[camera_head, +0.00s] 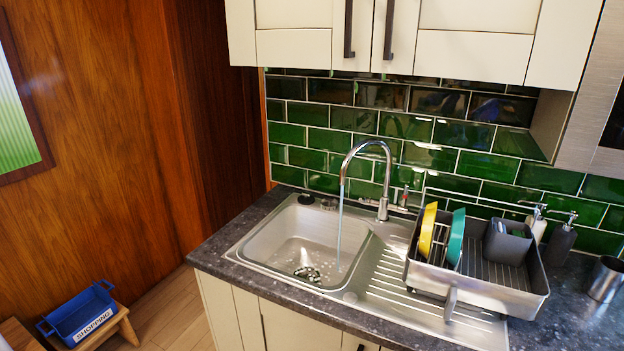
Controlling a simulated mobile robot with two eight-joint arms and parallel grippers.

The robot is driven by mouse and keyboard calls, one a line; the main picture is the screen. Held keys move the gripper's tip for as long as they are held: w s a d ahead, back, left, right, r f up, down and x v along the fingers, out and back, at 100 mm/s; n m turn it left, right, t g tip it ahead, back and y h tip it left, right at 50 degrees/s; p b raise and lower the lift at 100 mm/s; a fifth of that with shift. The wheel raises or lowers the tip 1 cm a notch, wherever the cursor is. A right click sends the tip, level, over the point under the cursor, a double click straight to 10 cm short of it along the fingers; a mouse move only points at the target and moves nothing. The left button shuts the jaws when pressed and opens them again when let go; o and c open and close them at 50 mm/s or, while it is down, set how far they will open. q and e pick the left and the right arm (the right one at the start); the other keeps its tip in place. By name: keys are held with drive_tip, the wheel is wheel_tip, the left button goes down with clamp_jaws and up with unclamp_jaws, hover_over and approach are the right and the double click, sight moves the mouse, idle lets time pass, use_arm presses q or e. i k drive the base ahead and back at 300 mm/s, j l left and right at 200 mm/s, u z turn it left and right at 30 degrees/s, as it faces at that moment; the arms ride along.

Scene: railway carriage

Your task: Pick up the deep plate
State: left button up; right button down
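Neither of my grippers is in view. A yellow flat piece (427,229) and a teal flat piece (456,238) stand upright, slightly tilted, in the left part of the grey dish rack (480,291). They are seen nearly edge-on, so I cannot tell whether either one is the deep plate. No other plate shows clearly.
The rack stands on the drainboard (385,283), right of the sink (300,248), where the tap (386,180) runs water. A dark grey cup (507,243) sits in the rack. Two soap dispensers (561,240) and a metal cup (605,278) stand right. Cabinets (470,40) hang above.

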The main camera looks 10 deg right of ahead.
sight(429, 217)
drive_tip(key=z, duration=1.25)
